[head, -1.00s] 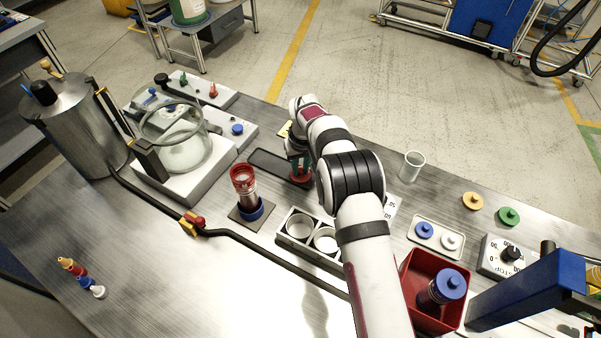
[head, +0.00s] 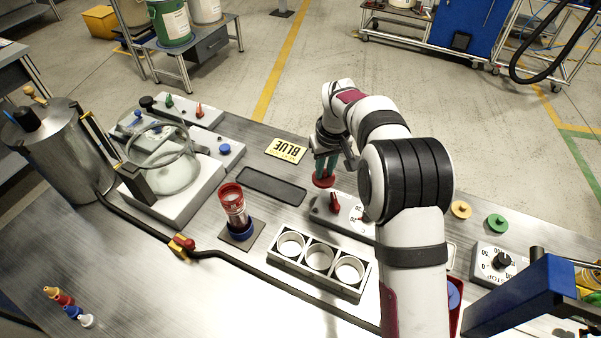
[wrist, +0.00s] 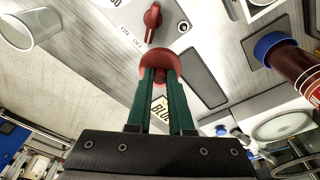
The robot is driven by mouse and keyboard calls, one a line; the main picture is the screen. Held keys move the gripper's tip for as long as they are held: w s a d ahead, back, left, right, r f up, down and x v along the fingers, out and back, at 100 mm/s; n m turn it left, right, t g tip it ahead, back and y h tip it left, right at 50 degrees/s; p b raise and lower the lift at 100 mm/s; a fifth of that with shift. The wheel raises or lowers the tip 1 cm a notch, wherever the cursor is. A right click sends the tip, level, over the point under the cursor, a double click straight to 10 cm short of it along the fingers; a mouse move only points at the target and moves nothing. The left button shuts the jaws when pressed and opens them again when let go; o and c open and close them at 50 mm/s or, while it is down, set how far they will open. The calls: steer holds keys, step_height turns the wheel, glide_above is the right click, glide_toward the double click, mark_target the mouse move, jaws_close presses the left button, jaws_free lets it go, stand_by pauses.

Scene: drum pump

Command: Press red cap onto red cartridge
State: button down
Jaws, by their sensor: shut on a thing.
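My gripper (head: 325,170) has green fingers shut on a red round cap (head: 323,182), held above the bench near the grey dial box. In the wrist view, the red cap (wrist: 184,62) sits at the fingertips (wrist: 160,78), its disc facing away from the gripper. The cap and cartridge are well apart.
An empty black tray (head: 271,187) lies between cartridge and gripper. A white three-hole rack (head: 318,262) stands in front. The dial box with red knob (head: 335,201) is below and beside my gripper. A glass jar (head: 160,160) and steel drum (head: 60,150) stand left.

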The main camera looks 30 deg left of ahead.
steer(key=shift+w+d+r, duration=0.1)
steer(key=shift+d+r, duration=0.65)
steer(key=shift+d, duration=0.25)
steer(key=s+a+r+n+g, duration=0.1)
steer(key=s+a+r+n, duration=0.95)
steer(key=s+a, duration=0.6)
steer(key=shift+m+y, duration=0.3)
steer(key=shift+m, duration=0.45)
steer(key=shift+s+f, duration=0.15)
steer(key=shift+f, duration=2.1)
steer(key=shift+d+f, duration=0.1)
steer(key=shift+f, duration=0.05)
steer(key=shift+c, duration=1.3)
jaws_free()
step_height(320, 180, up, 7)
